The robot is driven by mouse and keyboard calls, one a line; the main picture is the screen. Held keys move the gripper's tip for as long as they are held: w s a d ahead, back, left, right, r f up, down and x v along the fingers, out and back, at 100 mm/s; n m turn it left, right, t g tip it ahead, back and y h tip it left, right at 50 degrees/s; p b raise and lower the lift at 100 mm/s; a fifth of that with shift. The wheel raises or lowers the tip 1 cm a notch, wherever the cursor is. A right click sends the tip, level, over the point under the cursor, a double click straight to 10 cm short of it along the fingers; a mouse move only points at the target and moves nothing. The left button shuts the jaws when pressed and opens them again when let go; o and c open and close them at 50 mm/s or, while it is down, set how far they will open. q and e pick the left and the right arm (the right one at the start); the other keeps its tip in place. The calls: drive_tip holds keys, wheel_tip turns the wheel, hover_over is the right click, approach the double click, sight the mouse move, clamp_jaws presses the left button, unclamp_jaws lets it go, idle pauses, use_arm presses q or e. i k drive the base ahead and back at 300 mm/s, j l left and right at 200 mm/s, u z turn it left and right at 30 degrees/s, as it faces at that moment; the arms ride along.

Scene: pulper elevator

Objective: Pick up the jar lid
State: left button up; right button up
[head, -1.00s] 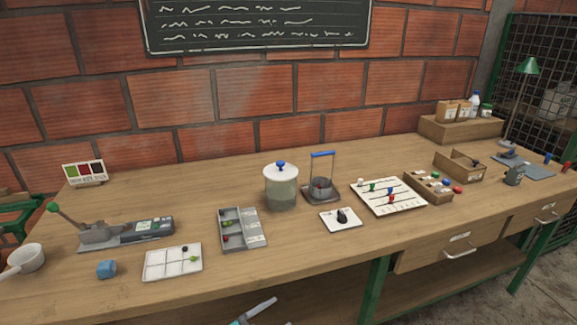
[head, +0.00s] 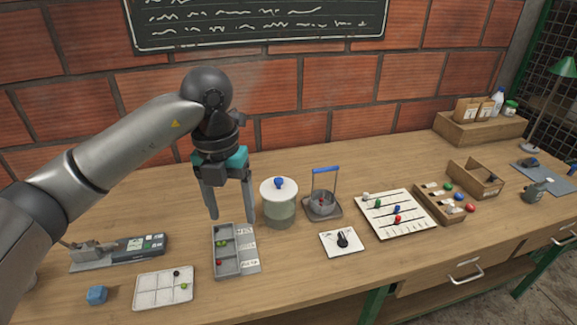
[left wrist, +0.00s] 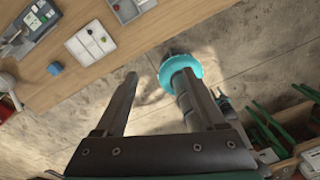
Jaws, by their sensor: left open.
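The jar lid (head: 279,189) is a white disc with a blue knob. It sits on top of a clear jar (head: 280,212) near the middle of the workbench. My left gripper (head: 231,218) points down in the head view, just left of the jar in the picture. Its two fingers are apart with nothing between them, and no contact with the lid shows. In the left wrist view the open fingers (left wrist: 159,75) show over the floor and the bench edge; the lid does not show there. My right gripper is in neither view.
A grey compartment tray (head: 250,265) lies below my left gripper in the picture. A wire-handled stand (head: 322,207) is close on the jar's right. A white card with a black knob (head: 342,242) lies in front. A bead board (head: 396,214) stands further right.

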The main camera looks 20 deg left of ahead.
sight(278, 189)
drive_tip(key=i, duration=1)
